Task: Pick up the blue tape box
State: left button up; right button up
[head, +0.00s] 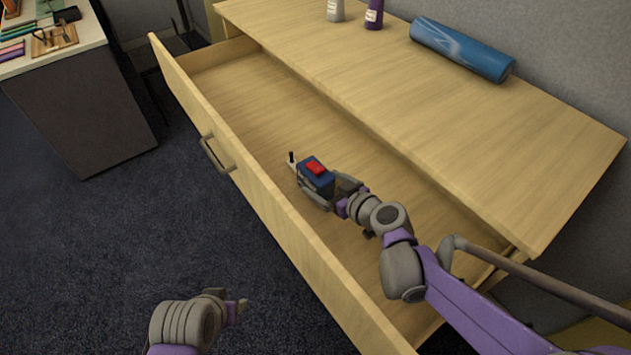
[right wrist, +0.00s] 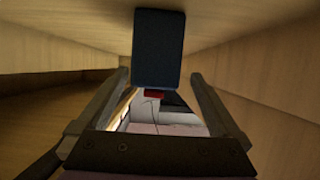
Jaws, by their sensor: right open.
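The blue tape box (head: 317,181), with a red patch on top, is inside the open drawer (head: 222,79). My right gripper (head: 325,191) reaches into the drawer at the box, with its fingers open. In the right wrist view the dark blue box (right wrist: 158,48) stands centred between the two spread fingers (right wrist: 160,85), near their tips, with gaps showing on both sides. Part of the box is hidden by the gripper in the head view. My left gripper (head: 236,303) is low over the carpet, away from the drawer; its jaw opening is unclear.
A small pale piece with a black peg (head: 292,160) shows beside the box. The tabletop (head: 385,70) above the drawer carries a blue roll (head: 462,49) and two bottles. The drawer front (head: 250,190) rises close by. A desk with stationery is at upper left.

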aim_at(315, 176)
jog(key=x, duration=0.5)
jog(key=shift+w+d+b, duration=0.2)
jog(key=shift+w+b, duration=0.05)
jog(key=shift+b, duration=0.1)
jog(key=shift+c, duration=0.3)
grip_shut()
